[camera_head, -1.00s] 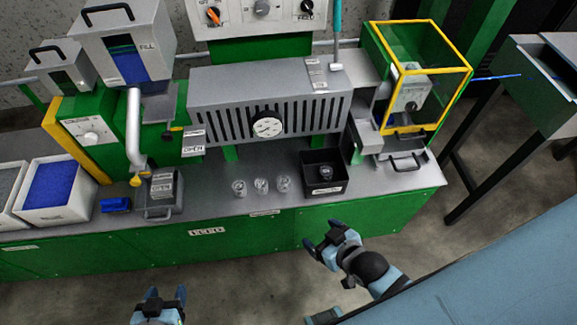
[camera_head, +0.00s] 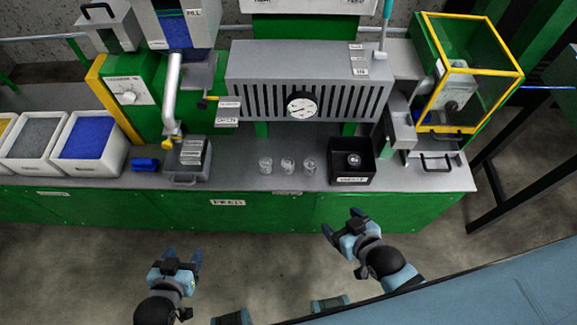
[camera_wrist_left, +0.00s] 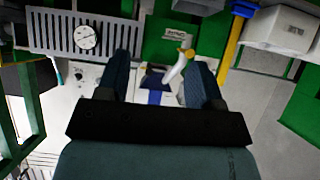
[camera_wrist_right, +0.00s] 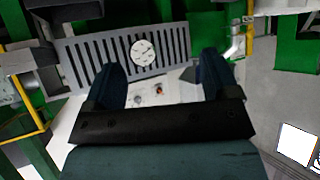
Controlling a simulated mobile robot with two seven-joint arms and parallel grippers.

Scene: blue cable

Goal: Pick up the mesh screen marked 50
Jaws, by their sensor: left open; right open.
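I cannot make out any mesh screen marked 50. Small white tags too small to read stand on a grey holder (camera_head: 187,177) on the bench, below the bent spout, and more white tags (camera_head: 358,60) sit on top of the slotted grey machine (camera_head: 300,85). My left gripper (camera_head: 182,256) is open and empty in front of the bench, below the holder. My right gripper (camera_head: 342,226) is open and empty in front of the bench, below the black box. Both wrist views show spread fingers with nothing between them.
The bench (camera_head: 250,180) bears several items: white bins (camera_head: 92,165), a blue block (camera_head: 145,164), glass jars (camera_head: 288,167) and a black box (camera_head: 352,178). A yellow-framed clear enclosure (camera_head: 466,70) stands at the right. The floor before the bench is free.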

